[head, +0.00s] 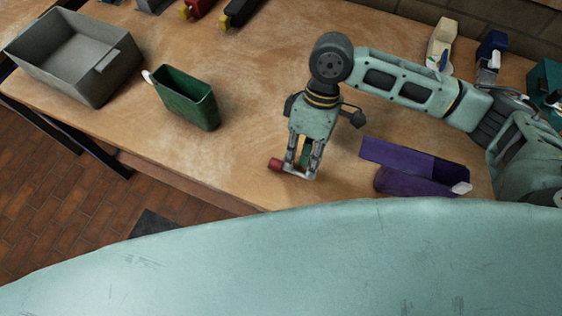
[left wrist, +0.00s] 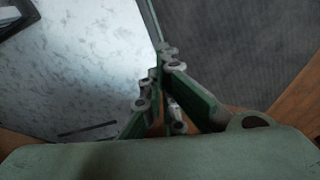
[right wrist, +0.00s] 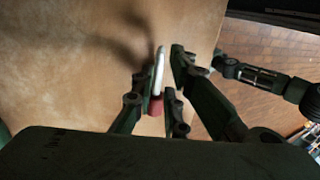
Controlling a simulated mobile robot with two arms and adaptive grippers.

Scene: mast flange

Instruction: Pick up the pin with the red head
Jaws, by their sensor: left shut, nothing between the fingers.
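The pin lies near the table's front edge in the head view, its red head (head: 275,164) to the left of my right gripper (head: 302,172). My right gripper points down over it with its fingers apart. In the right wrist view the pin's pale shaft (right wrist: 159,68) lies between the open fingertips (right wrist: 163,66), closer to the left finger, and the red head (right wrist: 155,105) is nearer the palm side of the picture. I cannot tell whether a finger touches it. My left gripper (left wrist: 160,65) shows only in the left wrist view, shut and empty.
A green bin (head: 187,98) and a grey bin (head: 75,60) stand to the left on the wooden table (head: 235,60). A purple bin (head: 400,165) is close on the right. Tools lie along the back. The table between the green bin and my right gripper is clear.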

